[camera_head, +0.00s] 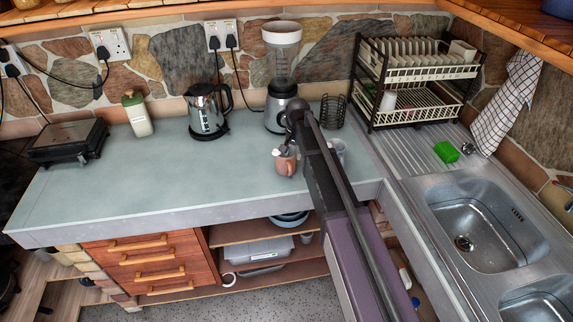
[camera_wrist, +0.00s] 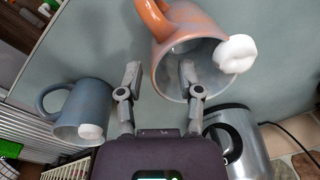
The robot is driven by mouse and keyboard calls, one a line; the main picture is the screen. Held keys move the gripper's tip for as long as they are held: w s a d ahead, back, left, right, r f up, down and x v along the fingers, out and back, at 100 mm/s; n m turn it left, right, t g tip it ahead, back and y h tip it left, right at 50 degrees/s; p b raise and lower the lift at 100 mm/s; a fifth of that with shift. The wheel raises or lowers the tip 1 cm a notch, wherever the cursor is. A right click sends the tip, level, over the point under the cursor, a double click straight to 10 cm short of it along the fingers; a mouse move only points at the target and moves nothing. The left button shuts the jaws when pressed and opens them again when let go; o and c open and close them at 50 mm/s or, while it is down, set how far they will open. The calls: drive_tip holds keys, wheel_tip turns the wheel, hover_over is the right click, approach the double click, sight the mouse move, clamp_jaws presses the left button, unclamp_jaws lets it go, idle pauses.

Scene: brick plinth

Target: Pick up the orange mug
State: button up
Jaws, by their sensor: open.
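The orange mug (camera_head: 287,166) stands on the counter near its front edge, partly behind my arm. In the wrist view the orange mug (camera_wrist: 189,32) fills the upper middle, with its handle at the upper left and a white lump on its rim. My gripper (camera_wrist: 160,76) is open, its fingers apart. The right finger overlaps the mug's mouth and the left finger is outside the wall, so the near rim lies between them. I cannot tell how deep the right finger is. In the head view my gripper (camera_head: 286,146) is just above the mug.
A grey-blue mug (camera_wrist: 78,108) with a white lump stands close by; it is partly hidden behind my arm in the head view (camera_head: 339,148). A blender (camera_head: 280,100), kettle (camera_head: 207,112) and dish rack (camera_head: 385,112) stand behind. The counter's left middle is clear.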

sight(293, 164)
drive_tip(key=shift+f, duration=0.15)
wheel_tip(293, 164, down, 3)
drive_tip(key=b, duration=0.3)
drive_tip(key=shift+s+d, duration=0.1)
drive_tip(key=shift+s, duration=0.05)
drive_tip(key=shift+f+b, duration=1)
drive_tip(key=shift+b, duration=0.15)
clamp_jaws()
